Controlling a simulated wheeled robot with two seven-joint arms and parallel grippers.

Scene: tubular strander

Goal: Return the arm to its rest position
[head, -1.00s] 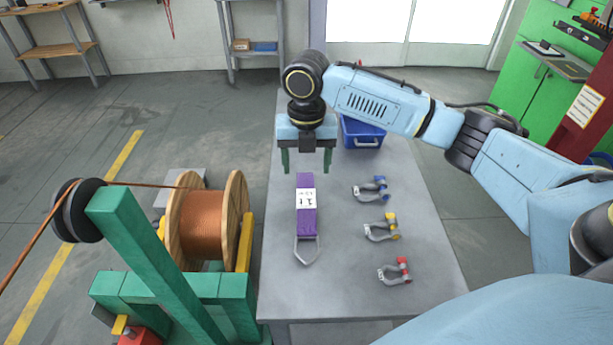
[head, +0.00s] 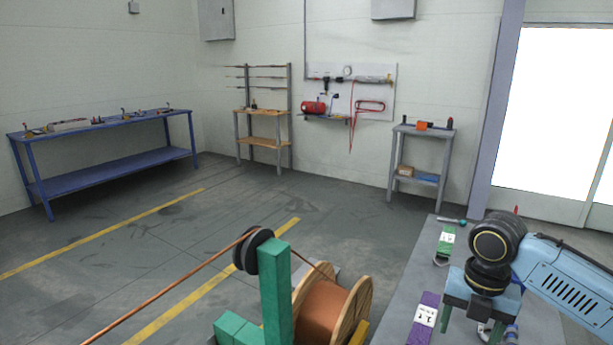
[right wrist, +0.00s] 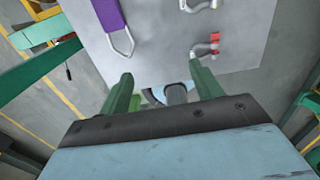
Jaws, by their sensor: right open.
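My right arm comes in from the right in the head view. Its gripper (head: 472,322) is open and empty, hanging over the grey table (head: 424,262), just right of a purple strap (head: 424,320) with a white label. In the right wrist view the green fingers (right wrist: 160,78) stand wide apart with nothing between them. That view also shows the purple strap (right wrist: 110,18) with its metal loop and a shackle with a red pin (right wrist: 207,48). My left gripper is in neither view.
A green-labelled strap (head: 446,240) lies farther back on the table. A copper wire spool (head: 325,310) and green frame (head: 275,290) stand left of the table. A small grey shelf (head: 422,150) and blue bench (head: 110,125) stand behind. The floor between is clear.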

